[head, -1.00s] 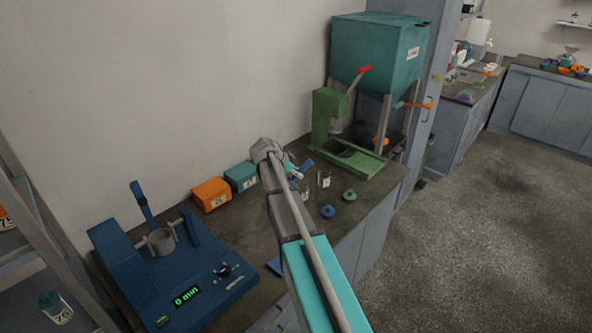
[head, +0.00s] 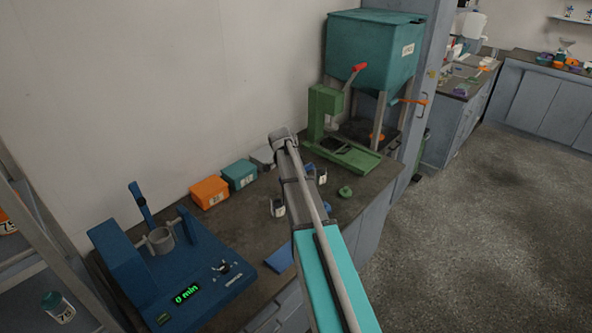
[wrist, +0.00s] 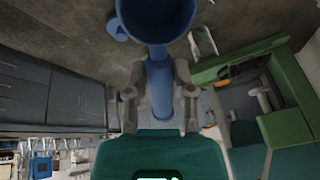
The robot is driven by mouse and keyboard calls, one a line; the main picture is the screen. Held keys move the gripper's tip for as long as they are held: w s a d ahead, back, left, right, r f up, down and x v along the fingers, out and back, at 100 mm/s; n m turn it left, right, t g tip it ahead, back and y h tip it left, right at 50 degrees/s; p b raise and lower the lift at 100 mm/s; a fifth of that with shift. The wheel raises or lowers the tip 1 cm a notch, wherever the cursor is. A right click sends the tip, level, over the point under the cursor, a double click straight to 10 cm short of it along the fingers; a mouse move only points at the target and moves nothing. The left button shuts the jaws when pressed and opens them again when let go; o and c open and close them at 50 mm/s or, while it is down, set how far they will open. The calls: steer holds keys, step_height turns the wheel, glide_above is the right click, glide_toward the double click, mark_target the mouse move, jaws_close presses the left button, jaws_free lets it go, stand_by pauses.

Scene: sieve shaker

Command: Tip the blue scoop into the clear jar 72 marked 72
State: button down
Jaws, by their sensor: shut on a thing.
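In the wrist view my gripper (wrist: 160,72) is shut on the handle of the blue scoop (wrist: 157,28). The round bowl points away from the fingers, and its dark inside does not show what it holds. One clear jar (wrist: 203,42) shows right of the bowl, apart from it. In the head view two small jars stand on the bench, one left of my arm (head: 278,208) and one just right of it (head: 323,176). Their labels are too small to read, so I cannot tell which is 72. My arm hides my gripper and most of the scoop there.
A green press (head: 335,140) stands behind, beside a teal hopper (head: 374,55). A green lid (head: 345,192) lies near the bench's front edge. Orange (head: 209,193) and teal (head: 240,174) boxes line the wall. A blue shaker (head: 175,270) fills the left.

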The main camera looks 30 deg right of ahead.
steer(key=shift+y, duration=0.3)
steer(key=shift+d+f+y, duration=0.15)
steer(key=shift+f+y, duration=0.1)
steer(key=shift+y, duration=0.45)
steer(key=shift+d+f+y, duration=0.1)
steer(key=shift+f+y, duration=0.15)
steer(key=shift+y, duration=0.45)
steer(key=shift+f+t+y, duration=0.1)
steer(key=shift+t+y, duration=0.2)
steer(key=shift+y, duration=0.1)
